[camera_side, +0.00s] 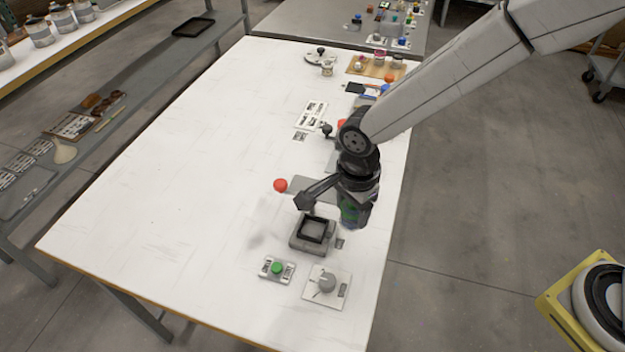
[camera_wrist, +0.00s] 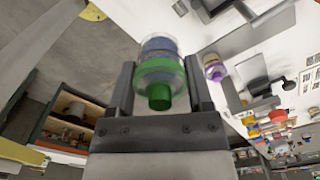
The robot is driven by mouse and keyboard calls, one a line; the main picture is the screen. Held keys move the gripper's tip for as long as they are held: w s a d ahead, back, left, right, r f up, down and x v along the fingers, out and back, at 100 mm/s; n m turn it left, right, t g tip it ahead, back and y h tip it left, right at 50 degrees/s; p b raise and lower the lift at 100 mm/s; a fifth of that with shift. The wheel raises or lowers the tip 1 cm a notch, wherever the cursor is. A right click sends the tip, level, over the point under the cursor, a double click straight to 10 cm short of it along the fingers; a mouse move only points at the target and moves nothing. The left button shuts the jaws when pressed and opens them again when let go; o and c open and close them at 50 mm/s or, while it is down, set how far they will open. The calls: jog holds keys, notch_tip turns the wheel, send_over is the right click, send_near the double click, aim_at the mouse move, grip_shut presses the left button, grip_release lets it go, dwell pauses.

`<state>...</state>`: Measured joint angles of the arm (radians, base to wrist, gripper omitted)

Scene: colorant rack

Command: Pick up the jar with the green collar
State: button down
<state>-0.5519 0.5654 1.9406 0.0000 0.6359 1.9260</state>
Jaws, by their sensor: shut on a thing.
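The jar with the green collar (camera_wrist: 160,68) is clear with blue-grey contents and a green knob facing the wrist camera. It sits between the two dark fingers of my gripper (camera_wrist: 160,82), which is shut on it. The jar's height above the table is hard to tell. Another jar with a purple collar (camera_wrist: 214,68) is right of my gripper in the wrist view.
A dark square fixture (camera_side: 300,246) stands just left of and in front of my gripper. A green button box (camera_side: 277,268) and a grey knob plate (camera_side: 326,286) are nearer the front. A red ball-shaped knob (camera_side: 280,185) is to the left. The table's left half is clear.

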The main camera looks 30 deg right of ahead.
jog(key=shift+s+d+r, duration=0.35)
jog(key=shift+s+r, duration=0.05)
jog(key=shift+s, duration=0.35)
jog(key=shift+s+d+r, duration=0.35)
jog(key=shift+s+d, duration=0.05)
jog(key=shift+s, duration=0.4)
jog(key=shift+s+d+r, duration=0.35)
jog(key=shift+s+r, duration=0.05)
jog(key=shift+s, duration=0.35)
jog(key=w+f, duration=0.4)
jog(key=w, duration=0.9)
jog(key=w+a+f, duration=0.1)
jog(key=w+f, duration=0.3)
jog(key=w, duration=1)
jog(key=shift+a, duration=0.2)
jog(key=shift+f, duration=0.1)
jog(key=shift+f, duration=0.1)
jog(key=shift+f, duration=2.75)
